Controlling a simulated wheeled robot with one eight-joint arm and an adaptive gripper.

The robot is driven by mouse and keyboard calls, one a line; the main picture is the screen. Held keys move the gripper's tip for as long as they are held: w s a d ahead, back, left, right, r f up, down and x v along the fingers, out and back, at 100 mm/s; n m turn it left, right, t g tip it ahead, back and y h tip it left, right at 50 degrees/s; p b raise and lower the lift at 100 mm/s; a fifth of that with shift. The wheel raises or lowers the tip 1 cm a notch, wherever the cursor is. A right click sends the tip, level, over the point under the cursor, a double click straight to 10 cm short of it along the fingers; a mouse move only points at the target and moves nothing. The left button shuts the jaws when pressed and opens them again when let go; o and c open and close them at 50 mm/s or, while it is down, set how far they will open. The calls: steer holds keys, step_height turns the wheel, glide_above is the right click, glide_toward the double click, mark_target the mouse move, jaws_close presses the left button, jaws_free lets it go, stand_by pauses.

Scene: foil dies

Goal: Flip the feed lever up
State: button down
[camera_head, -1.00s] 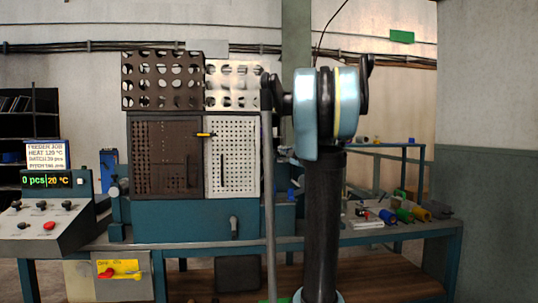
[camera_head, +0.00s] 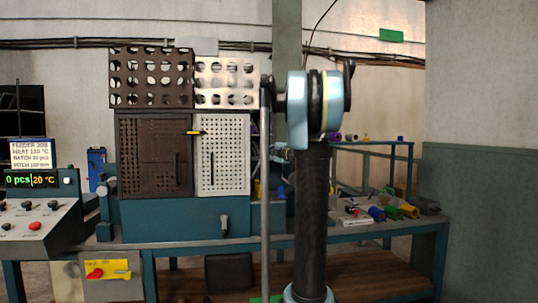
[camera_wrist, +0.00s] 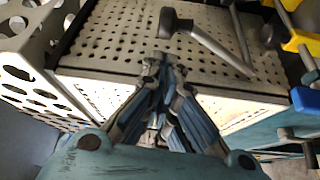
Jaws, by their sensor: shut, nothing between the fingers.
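My gripper (camera_wrist: 163,65) is shut and empty in the wrist view, its fingertips in front of a perforated pale panel. A dark-knobbed grey lever (camera_wrist: 218,48) lies across that panel, just beyond the fingertips and apart from them as far as I can tell. In the head view a grey handle (camera_head: 224,224) hangs down on the machine's teal base. Small toggles (camera_head: 28,206) stand on the console at the left. I cannot tell for sure which is the feed lever. The gripper is hidden in the head view behind my arm.
The machine's perforated brown panel (camera_head: 155,155) and white panel (camera_head: 222,150) stand on the bench. A yellow plate with a red switch (camera_head: 95,274) is below the bench at left. Coloured cylinders (camera_head: 393,212) lie on the bench at right. A yellow part (camera_wrist: 302,40) is near the gripper's right.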

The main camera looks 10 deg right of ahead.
steer(key=x, duration=0.5)
steer(key=shift+w+a, duration=0.1)
steer(key=shift+w, duration=0.1)
steer(key=d+f+m+t, duration=0.3)
steer(key=d+m, duration=0.3)
steer(key=d, duration=0.1)
steer(key=shift+h, duration=0.3)
steer(key=shift+f, duration=0.2)
steer(key=shift+s, duration=0.1)
